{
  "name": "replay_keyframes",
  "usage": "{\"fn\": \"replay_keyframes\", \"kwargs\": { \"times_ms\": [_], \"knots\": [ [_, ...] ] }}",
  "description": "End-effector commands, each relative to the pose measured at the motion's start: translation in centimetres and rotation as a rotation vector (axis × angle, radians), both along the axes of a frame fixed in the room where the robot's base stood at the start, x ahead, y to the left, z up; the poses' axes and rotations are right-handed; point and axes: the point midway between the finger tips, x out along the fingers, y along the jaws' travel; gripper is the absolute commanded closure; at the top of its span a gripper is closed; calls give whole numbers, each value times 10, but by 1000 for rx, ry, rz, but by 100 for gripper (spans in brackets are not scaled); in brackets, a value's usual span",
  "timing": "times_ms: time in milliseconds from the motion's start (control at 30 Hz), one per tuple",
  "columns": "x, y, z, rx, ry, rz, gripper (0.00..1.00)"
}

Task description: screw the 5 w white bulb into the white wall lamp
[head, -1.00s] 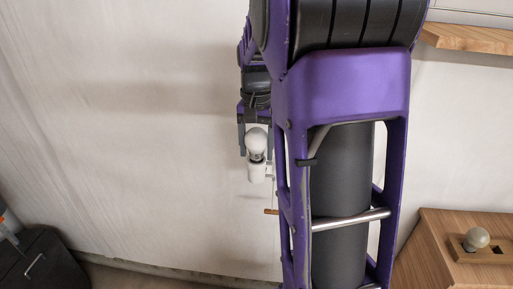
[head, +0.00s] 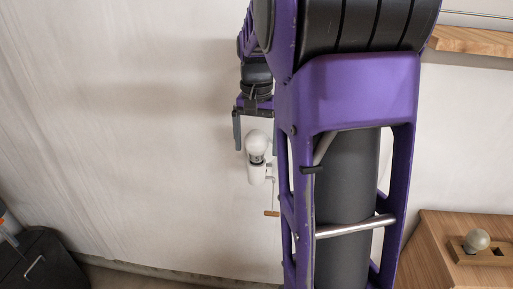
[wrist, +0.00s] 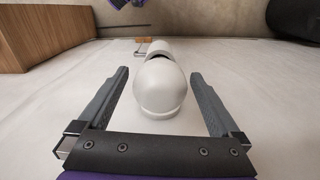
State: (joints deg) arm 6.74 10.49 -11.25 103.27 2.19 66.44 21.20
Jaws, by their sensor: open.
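The white bulb (head: 257,143) stands upright in the top of the white wall lamp (head: 256,175), its silvery base partly showing above the lamp's cup. In the wrist view the white bulb (wrist: 160,88) fills the middle, with part of the white lamp (wrist: 158,47) behind it. My gripper (wrist: 160,78) is open, one finger on each side of the bulb, with clear gaps to both. Whether the bulb is fully seated cannot be told.
A wooden box (head: 450,250) with a pale round bulb (head: 477,240) in a holder stands at the lower right. A wooden shelf (head: 470,40) is at the upper right. A dark case (head: 45,262) is at the lower left. The wall left of the lamp is clear.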

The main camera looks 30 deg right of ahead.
Motion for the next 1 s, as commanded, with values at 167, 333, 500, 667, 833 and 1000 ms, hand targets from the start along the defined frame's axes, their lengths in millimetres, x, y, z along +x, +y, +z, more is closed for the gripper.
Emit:
{"fn": "replay_keyframes", "kwargs": {
  "times_ms": [167, 333, 500, 667, 833, 1000],
  "knots": [
    [0, 0, 13, -1, -1, 0, 0],
    [0, 0, 14, 0, 0, 0, 0],
    [0, 0, 14, 0, 0, 18, 0],
    [0, -1, 14, 0, 0, 185, 0],
    [0, 0, 14, 0, 0, 415, 0],
    [0, 0, 14, 0, 0, 642, 0]
  ]
}}
